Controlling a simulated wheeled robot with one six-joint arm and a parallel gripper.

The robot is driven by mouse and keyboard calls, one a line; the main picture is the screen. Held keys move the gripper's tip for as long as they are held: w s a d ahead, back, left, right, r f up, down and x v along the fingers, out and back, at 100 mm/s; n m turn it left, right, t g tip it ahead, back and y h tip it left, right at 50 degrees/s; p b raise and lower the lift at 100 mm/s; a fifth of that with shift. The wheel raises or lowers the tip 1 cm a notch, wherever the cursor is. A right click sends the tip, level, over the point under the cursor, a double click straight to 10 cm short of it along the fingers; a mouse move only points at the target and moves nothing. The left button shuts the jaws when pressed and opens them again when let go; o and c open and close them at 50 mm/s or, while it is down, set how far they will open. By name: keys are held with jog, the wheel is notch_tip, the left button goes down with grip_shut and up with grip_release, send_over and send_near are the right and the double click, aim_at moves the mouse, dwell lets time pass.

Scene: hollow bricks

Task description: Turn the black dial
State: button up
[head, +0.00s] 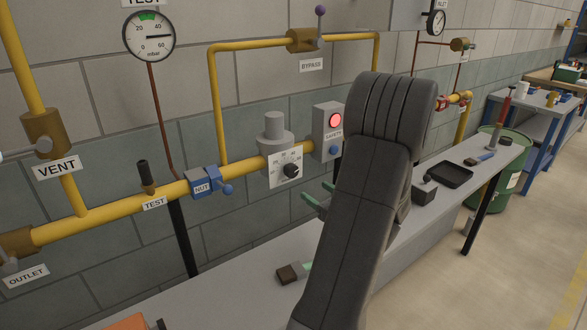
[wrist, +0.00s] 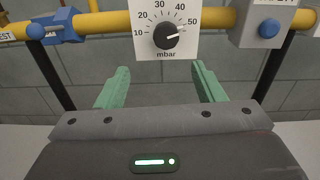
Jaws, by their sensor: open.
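The black dial (head: 291,171) sits on a white scale plate (head: 277,180) on the yellow pipe, below a grey cylinder. In the wrist view the black dial (wrist: 166,36) is at top centre. Its white pointer line aims right, a little below the 50 mark on the mbar scale. My gripper (wrist: 158,80) has two green fingers spread apart, empty, below the dial and short of the plate. In the head view my gripper (head: 316,196) is partly hidden behind my dark arm; its green fingers show left of the arm, below the dial.
The blue NUT fitting (head: 204,182) is left of the dial, and the grey SAFETY box (head: 328,132) with a lit red light is right. A grey bench (head: 225,285) runs below, holding a green-handled brush (head: 290,273) and a black tray (head: 450,175).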

aim_at(294, 172)
jog(key=shift+t, duration=0.3)
jog(key=p+x, duration=0.1)
jog(key=x, duration=0.6)
jog(key=p+x, duration=0.1)
jog(key=x, duration=0.6)
jog(key=shift+w+d+r, duration=0.15)
jog(key=shift+w+d, duration=0.05)
jog(key=shift+d, duration=0.15)
jog(key=c, duration=1)
